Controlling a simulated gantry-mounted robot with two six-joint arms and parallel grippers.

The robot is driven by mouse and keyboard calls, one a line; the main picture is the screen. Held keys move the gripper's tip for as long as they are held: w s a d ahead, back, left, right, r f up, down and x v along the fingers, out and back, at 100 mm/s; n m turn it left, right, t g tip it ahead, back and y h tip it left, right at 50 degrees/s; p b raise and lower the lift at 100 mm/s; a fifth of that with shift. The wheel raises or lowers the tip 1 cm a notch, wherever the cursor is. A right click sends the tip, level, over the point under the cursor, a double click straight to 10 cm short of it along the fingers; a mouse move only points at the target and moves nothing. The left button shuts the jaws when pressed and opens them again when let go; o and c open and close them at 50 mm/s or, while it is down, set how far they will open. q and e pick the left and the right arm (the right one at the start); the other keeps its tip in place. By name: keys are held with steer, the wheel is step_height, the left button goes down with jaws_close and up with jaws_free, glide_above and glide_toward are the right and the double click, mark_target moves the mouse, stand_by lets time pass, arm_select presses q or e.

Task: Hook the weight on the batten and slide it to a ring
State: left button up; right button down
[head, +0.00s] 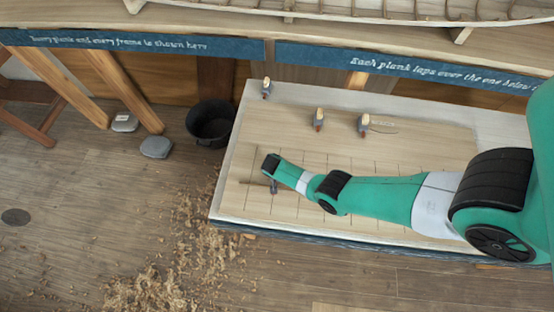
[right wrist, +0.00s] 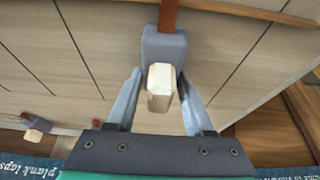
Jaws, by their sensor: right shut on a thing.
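My right gripper (head: 271,176) is over the left part of the pale lofting board (head: 232,200). In the right wrist view its fingers (right wrist: 160,92) are shut on a grey weight (right wrist: 164,48) with a pale wooden handle. Whether this weight touches the board is unclear. A reddish-brown strip (right wrist: 169,14) shows beyond the weight; I cannot tell whether it is the batten. Three other weights stand on the board: one near its far left corner (head: 266,88), one near the middle (head: 318,119) and one to its right (head: 364,124). No ring is clear. My left gripper is out of view.
A grid of thin lines marks the board. A black bucket (head: 210,123) stands on the floor at its left, with wood shavings (head: 185,262) in front. Blue signs (head: 135,43) and a model hull (head: 400,9) run along the back.

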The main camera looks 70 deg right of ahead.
steer(key=shift+a, duration=0.1)
steer(key=shift+s+a+p, duration=0.15)
steer(key=shift+a+p, duration=0.25)
steer(key=shift+a, duration=0.45)
steer(key=shift+f, duration=0.1)
stand_by(0.4)
steer(key=shift+c, duration=2.2)
jaws_free()
steer(key=shift+o, duration=1.2)
steer(key=shift+f, duration=0.1)
